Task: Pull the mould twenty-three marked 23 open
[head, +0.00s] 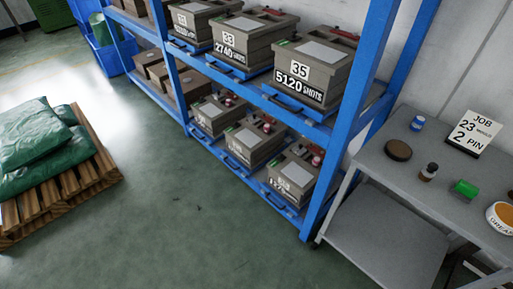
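Several grey-brown box-shaped moulds sit on blue trays on a blue rack. On the upper shelf, one mould (251,58) is marked 33 with 2740 shots, and the mould (327,72) to its right is marked 35 with 5120 shots. The mould (204,22) at the left has a two-digit label that I cannot read surely. Three more moulds, left (214,117), middle (250,145) and right (291,178), stand on the lower shelf; their numbers are too small to read. I cannot tell which one is 23. My gripper is not in view.
A pallet (62,192) with green sacks stands left. The floor between is clear.

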